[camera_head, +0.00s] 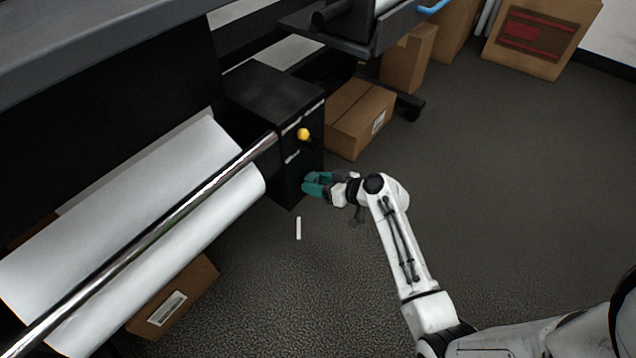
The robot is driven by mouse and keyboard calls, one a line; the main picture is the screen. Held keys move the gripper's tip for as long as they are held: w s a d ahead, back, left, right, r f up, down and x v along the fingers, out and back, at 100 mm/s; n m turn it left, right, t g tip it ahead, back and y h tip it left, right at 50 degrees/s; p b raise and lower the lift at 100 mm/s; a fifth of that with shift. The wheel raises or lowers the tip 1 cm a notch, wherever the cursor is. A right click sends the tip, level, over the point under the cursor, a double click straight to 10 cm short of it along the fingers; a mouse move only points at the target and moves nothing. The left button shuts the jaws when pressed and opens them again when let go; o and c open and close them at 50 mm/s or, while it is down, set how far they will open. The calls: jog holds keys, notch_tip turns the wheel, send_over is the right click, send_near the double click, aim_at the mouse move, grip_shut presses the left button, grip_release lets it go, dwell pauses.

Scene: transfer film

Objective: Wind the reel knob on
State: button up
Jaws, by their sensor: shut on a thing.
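A black box-shaped unit (275,92) stands at the end of a shiny metal bar (160,232) that runs along a white film roll (205,225). A round yellow ball (303,134) sits on the unit's front face. My gripper (313,184), with teal fingers, is at the lower part of this face, below the yellow ball and apart from it. It is shut on a small dark part there, which I take as the reel knob; the fingers hide most of it.
Cardboard boxes stand behind the unit (360,115) and below the roll (172,297). A small white strip (298,228) shows below my gripper. A dark wheeled stand (385,35) is at the top. The grey carpet (500,190) to the right is clear.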

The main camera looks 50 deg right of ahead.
jog(key=m+y, duration=0.1)
jog(key=m, duration=0.1)
jog(key=m+y, duration=0.2)
jog(key=shift+d+f+m+t, duration=0.1)
jog(key=shift+d+m+t, duration=0.1)
jog(key=shift+m+t, duration=0.15)
jog(key=m+t+y+b, duration=0.1)
jog(key=m, duration=0.2)
jog(key=shift+f+m+y, duration=0.1)
jog(key=shift+m+y, duration=0.2)
jog(key=shift+m, duration=0.05)
dwell(0.4)
jog(key=o, duration=1)
jog(key=shift+o, duration=0.2)
jog(key=p+v, duration=0.3)
jog(key=v, duration=0.8)
jog(key=shift+f, duration=0.2)
